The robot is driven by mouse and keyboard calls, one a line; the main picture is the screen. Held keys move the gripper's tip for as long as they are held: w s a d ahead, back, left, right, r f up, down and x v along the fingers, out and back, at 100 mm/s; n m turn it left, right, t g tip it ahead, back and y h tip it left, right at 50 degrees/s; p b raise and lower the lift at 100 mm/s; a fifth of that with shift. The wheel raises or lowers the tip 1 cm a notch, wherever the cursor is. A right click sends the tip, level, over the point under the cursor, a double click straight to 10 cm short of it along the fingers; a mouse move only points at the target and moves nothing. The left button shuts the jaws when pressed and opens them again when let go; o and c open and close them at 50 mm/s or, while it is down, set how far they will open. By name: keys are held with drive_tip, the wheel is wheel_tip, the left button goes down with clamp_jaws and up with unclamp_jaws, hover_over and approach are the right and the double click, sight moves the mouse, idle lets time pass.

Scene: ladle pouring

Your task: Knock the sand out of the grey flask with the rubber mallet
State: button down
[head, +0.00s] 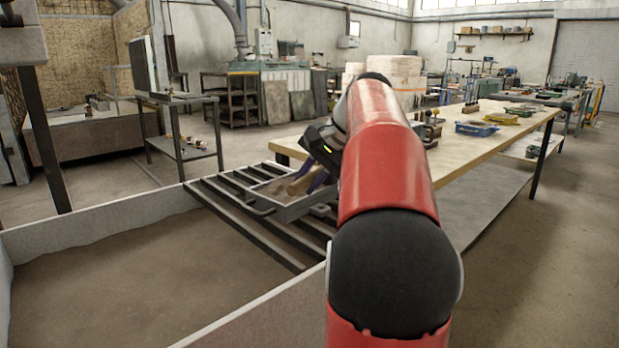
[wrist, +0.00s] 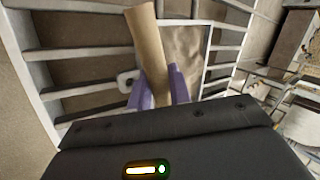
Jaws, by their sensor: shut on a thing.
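The grey flask (head: 285,213) is an open rectangular metal frame on the slatted grate, with brown sand inside. In the wrist view its pale rim (wrist: 207,62) and a side lug (wrist: 127,80) show, with sand beside the wooden handle. My gripper (head: 313,183) has purple fingers and is over the flask. In the wrist view my gripper (wrist: 160,85) is shut on a tan round wooden handle (wrist: 147,42), which I take for the mallet's. The handle (head: 299,186) also shows in the head view, tilted. No rubber head is visible, and I cannot tell whether the handle touches the sand.
The grate (head: 240,220) of dark bars spans a low-walled sand pit (head: 130,275) at the left. A long wooden workbench (head: 465,150) with tools and a blue tray (head: 476,129) runs behind and right. My red arm hides part of the grate and bench.

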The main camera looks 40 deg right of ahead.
wheel_tip(320, 180, up, 3)
drive_tip(key=p, duration=0.2)
drive_tip(key=shift+r+p, duration=0.1)
drive_tip(key=shift+p, duration=0.3)
drive_tip(key=shift+f, duration=0.25)
drive_tip(key=shift+f+b, duration=1.1)
drive_tip(key=shift+f, duration=0.55)
wheel_tip(320, 180, up, 4)
drive_tip(key=p, duration=0.4)
drive_tip(key=shift+f, duration=0.3)
